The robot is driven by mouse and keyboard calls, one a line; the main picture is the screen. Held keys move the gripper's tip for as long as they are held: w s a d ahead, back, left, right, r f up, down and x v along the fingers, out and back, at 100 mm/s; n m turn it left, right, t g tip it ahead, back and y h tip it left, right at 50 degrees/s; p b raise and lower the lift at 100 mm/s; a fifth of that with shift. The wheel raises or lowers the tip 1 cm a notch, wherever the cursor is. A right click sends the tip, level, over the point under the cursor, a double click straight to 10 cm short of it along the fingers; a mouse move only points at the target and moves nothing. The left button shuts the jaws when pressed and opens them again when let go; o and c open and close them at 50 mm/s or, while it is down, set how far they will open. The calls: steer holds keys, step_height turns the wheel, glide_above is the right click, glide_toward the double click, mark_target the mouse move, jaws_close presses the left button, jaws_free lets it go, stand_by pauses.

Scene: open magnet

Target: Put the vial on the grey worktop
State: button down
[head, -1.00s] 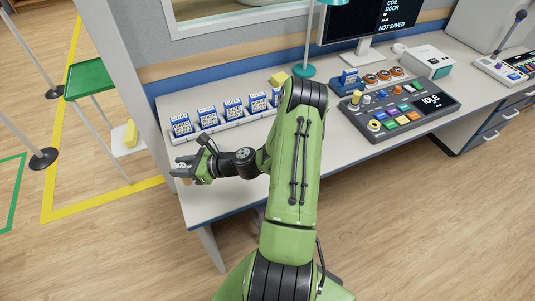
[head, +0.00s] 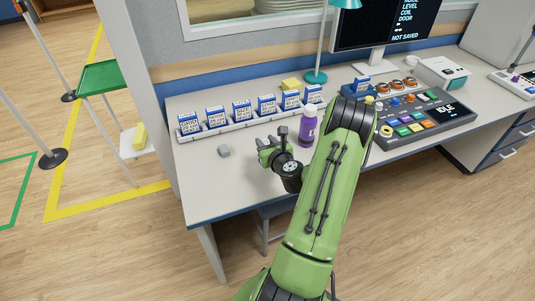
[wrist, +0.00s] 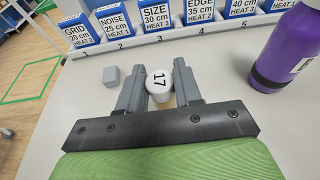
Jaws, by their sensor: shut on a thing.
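The vial (wrist: 158,82) shows its round white top marked 17 in the wrist view. My gripper (wrist: 160,72) is shut on it, with a grey finger on each side. The vial's lower part is hidden. In the head view my gripper (head: 272,142) is over the grey worktop (head: 215,190), left of the purple bottle. I cannot tell whether the vial touches the worktop (wrist: 75,105).
A small grey cube (head: 224,151) lies left of my gripper. A purple bottle (head: 308,126) stands close on the right. A white rack (head: 240,124) of labelled blue-and-white boxes runs behind. The worktop's front left is clear.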

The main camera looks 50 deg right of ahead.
step_height(320, 180, down, 3)
steer(key=shift+r+b, duration=0.1)
steer(key=shift+b, duration=0.35)
steer(key=shift+r, duration=0.2)
steer(key=shift+f, duration=0.15)
steer(key=c, duration=0.8)
jaws_free()
